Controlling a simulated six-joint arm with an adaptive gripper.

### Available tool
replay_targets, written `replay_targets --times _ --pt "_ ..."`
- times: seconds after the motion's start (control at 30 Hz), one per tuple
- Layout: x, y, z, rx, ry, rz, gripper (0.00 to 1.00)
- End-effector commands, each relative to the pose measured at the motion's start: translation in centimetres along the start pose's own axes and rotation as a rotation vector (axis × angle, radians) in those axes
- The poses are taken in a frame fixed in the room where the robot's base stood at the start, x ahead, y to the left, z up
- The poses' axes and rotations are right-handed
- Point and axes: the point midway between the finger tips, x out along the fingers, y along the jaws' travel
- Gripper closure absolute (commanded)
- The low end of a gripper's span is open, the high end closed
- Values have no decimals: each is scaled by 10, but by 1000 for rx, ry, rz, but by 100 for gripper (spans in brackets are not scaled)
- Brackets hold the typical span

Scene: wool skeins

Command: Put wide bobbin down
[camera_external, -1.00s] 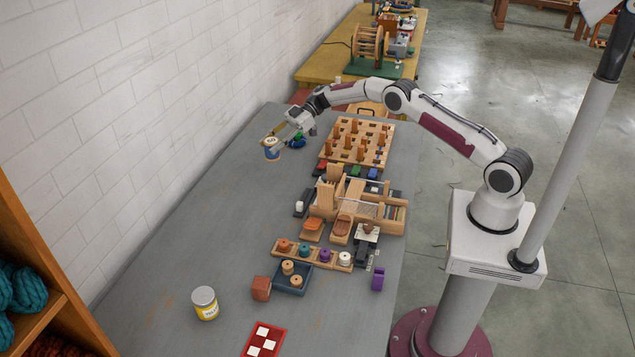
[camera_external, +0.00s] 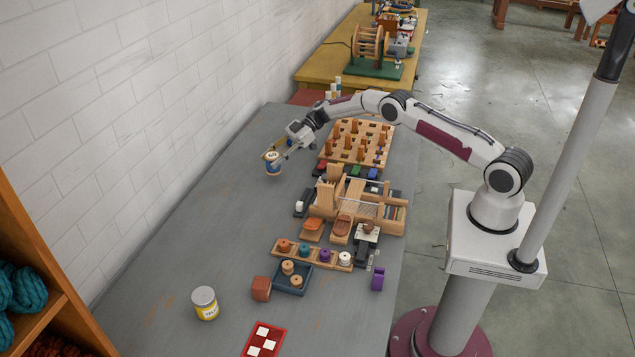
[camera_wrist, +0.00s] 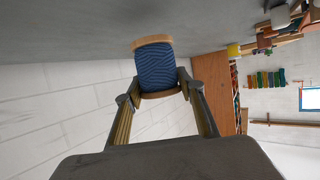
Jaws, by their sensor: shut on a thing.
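The wide bobbin (camera_external: 273,166) has blue yarn wound between pale wooden end discs. In the external view it is at the far left part of the grey table (camera_external: 200,235), beside the white wall. My gripper (camera_external: 279,156) is shut on it. In the wrist view the bobbin (camera_wrist: 156,66) sits between the two fingertips (camera_wrist: 160,92), with one wooden disc towards the grey surface and the other near the fingers. Whether its lower end touches the table is hard to tell.
A wooden pegboard (camera_external: 379,156) stands right of my gripper, with a wooden loom (camera_external: 375,211) nearer. A bobbin rack (camera_external: 284,253), a dark blue tray (camera_external: 290,288), a yellow jar (camera_external: 206,305) and a red mat with white squares (camera_external: 277,342) are nearer still. The table's left side is largely clear.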

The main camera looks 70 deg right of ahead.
Motion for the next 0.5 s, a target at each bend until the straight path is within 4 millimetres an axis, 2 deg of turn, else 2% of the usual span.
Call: replay_targets --times 0.5 --pt "14 0 34 1 0 0 82"
